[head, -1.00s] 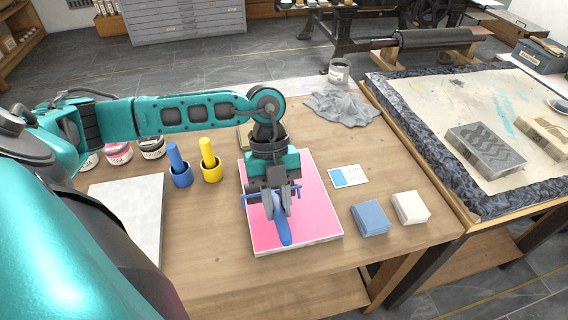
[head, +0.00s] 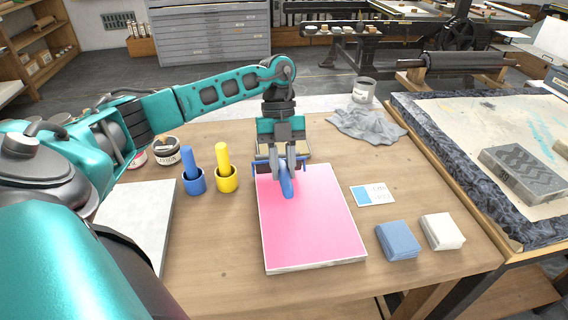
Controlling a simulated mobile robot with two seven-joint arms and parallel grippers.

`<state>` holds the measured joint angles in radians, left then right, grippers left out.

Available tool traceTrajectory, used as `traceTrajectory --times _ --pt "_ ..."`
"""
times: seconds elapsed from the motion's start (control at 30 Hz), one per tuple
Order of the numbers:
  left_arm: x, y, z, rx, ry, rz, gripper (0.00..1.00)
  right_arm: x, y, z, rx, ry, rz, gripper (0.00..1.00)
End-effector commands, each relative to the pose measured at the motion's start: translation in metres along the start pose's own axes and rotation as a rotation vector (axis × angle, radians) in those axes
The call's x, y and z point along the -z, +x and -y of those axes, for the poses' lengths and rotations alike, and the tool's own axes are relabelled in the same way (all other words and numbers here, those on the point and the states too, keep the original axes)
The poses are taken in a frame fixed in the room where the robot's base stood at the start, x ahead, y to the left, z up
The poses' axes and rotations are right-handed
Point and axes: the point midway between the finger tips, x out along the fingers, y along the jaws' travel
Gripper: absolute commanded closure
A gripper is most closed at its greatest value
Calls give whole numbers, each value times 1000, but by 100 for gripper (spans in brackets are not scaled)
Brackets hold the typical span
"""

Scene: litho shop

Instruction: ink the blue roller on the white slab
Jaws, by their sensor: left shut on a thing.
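My left gripper (head: 281,163) points down and is shut on the blue roller (head: 287,187). Its blue handle and the blue ends of its frame show; the fingers partly hide the rest. It is over the far end of the pink-covered slab (head: 310,225); I cannot tell whether the roller touches it. The white slab (head: 137,222) lies to the left, bare where it shows, partly hidden by my left arm. My right gripper is not in view.
A blue pot (head: 194,185) and a yellow pot (head: 227,183), each with a handle standing in it, are between the slabs. Ink tins (head: 166,152) stand behind.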

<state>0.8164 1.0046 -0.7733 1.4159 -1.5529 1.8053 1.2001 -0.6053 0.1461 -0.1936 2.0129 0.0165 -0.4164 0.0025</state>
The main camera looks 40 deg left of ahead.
Motion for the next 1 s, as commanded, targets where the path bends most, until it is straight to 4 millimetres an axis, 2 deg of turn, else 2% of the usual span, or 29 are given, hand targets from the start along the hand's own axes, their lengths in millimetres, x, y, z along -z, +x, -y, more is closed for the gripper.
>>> traceTrajectory --times 0.57,1.0 --pt "0 1 0 1 0 1 100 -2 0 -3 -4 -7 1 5" --pt "-5 10 0 2 1 1 100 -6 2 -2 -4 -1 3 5"
